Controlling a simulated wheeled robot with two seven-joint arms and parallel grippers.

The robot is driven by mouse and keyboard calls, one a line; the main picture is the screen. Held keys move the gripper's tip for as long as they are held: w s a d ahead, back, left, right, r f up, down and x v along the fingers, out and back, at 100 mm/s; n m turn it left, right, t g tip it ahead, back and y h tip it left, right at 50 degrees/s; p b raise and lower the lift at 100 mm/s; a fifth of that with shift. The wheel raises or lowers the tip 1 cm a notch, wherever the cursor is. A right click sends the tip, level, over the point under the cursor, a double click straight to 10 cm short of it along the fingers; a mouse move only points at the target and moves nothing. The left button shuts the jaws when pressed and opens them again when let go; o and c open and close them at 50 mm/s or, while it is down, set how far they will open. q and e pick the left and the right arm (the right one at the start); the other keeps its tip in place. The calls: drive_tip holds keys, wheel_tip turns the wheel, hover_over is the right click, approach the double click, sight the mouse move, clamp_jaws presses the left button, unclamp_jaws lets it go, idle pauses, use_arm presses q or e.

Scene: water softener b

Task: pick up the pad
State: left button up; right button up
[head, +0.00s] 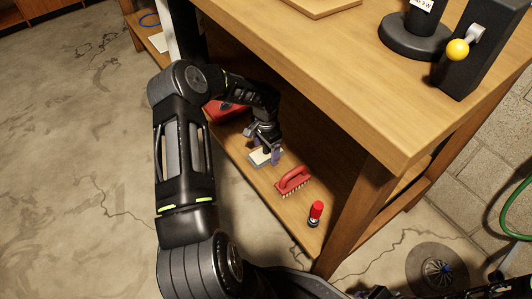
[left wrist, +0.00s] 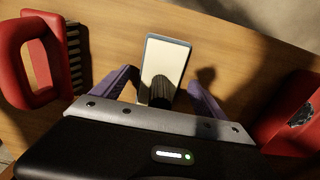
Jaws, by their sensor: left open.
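The pad (head: 259,158) is a pale flat rectangle with a blue-grey rim, lying on the wooden lower shelf. In the left wrist view the pad (left wrist: 166,52) lies between my finger tips, with a dark ribbed knob at its near end. My left gripper (head: 268,157) reaches down over the pad from above. Its two purple fingers (left wrist: 163,90) are spread on either side with gaps, and it holds nothing. Only dark parts of my right arm show at the bottom edge of the head view; its jaws cannot be made out.
A red-handled brush (head: 293,180) lies beside the pad, with a red-capped bottle (head: 316,212) nearer the shelf end. A red object (head: 226,111) sits on the other side, partly behind my arm. The tabletop (head: 330,60) overhangs the shelf; a table leg (head: 352,215) stands at right.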

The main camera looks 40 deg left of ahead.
use_arm(q)
drive_tip(key=shift+c, duration=0.4)
drive_tip(key=c, duration=1.5)
